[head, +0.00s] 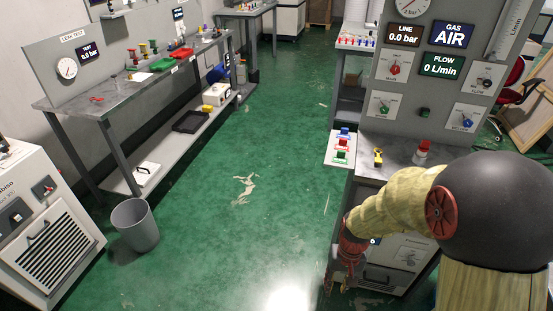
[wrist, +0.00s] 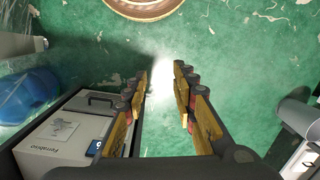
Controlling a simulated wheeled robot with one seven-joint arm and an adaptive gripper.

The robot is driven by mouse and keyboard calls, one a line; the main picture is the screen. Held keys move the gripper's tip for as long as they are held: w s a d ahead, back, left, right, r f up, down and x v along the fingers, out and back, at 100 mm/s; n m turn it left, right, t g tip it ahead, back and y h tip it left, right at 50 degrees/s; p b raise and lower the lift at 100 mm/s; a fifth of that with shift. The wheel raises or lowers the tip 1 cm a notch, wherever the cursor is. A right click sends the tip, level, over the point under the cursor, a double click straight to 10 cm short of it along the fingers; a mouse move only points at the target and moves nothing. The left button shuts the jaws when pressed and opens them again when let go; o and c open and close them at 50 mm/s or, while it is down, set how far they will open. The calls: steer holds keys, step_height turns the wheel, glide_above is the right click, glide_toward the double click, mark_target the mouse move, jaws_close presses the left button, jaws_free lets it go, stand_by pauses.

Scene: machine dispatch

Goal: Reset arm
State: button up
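My arm reaches in from the right of the head view, bent, with a large dark rounded joint and a yellowish link. It ends at my gripper (head: 344,268), which hangs pointing down in front of the gas panel bench. In the wrist view the two fingers of my gripper (wrist: 161,76) stand apart, with only green floor between them. It holds nothing. The fingertips are small and partly hidden in the head view.
The gas panel (head: 426,75) stands on a bench at right. A red-topped fitting (head: 422,150), a yellow fitting (head: 378,156) and a tray (head: 331,160) of coloured valves are by the arm. A leak test bench (head: 97,101) and grey bin (head: 134,226) stand left. The middle floor is clear.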

steer(key=s+r+t+p, duration=0.2)
steer(key=s+r, duration=0.3)
steer(key=r, duration=1.2)
steer(key=s+d+r+t+p, duration=0.1)
steer(key=s+r+t, duration=0.3)
steer(key=r, duration=1.3)
steer(key=shift+s+n+t+h+p, duration=0.3)
steer(key=shift+s+p, duration=0.15)
steer(key=shift+s, duration=0.25)
steer(key=shift+r, duration=0.1)
